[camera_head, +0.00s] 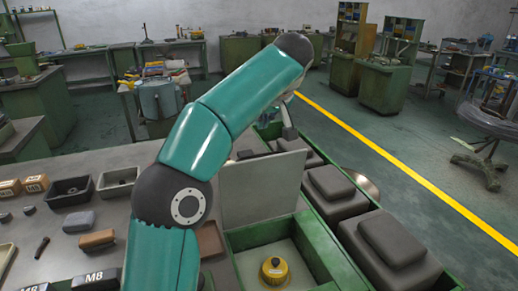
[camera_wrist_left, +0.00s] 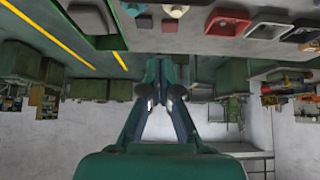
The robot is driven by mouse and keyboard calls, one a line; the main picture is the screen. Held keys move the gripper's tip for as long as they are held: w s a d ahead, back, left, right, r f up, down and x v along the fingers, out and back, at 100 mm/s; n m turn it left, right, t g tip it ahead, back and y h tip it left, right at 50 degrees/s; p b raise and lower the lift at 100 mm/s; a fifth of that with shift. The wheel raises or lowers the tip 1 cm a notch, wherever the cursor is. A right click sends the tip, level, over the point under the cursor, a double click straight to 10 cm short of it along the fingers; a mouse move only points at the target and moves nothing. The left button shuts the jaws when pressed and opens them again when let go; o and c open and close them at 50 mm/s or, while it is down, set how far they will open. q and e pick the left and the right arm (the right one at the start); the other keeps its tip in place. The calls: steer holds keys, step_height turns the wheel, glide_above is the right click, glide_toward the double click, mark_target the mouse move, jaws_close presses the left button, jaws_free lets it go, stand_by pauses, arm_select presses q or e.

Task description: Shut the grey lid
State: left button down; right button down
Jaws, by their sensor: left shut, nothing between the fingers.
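The grey lid (camera_head: 245,192) stands open and nearly upright at the back of a green-walled compartment (camera_head: 312,262) in the head view. A yellow round object with a dark top (camera_head: 275,271) sits inside on the pale floor. My left arm arches across the left part of the lid. My left gripper (camera_head: 290,132) is partly hidden by the arm and appears beyond the lid's upper right edge, apart from it. In the left wrist view the left gripper (camera_wrist_left: 163,88) is shut and empty. I cannot make out the lid there. My right gripper is not in view.
Dark grey stepped blocks (camera_head: 392,240) line the green frame to the right of the compartment. The grey table (camera_head: 65,232) at left holds black bins (camera_head: 68,192), a brown block (camera_head: 97,239) and other small parts. Open floor with a yellow line (camera_head: 400,170) lies at right.

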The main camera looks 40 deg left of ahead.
arm_select(q)
step_height(320, 180, down, 9)
steer(key=a, duration=0.2)
steer(key=shift+w+a, duration=0.15)
steer(key=shift+a, duration=0.25)
stand_by(0.5)
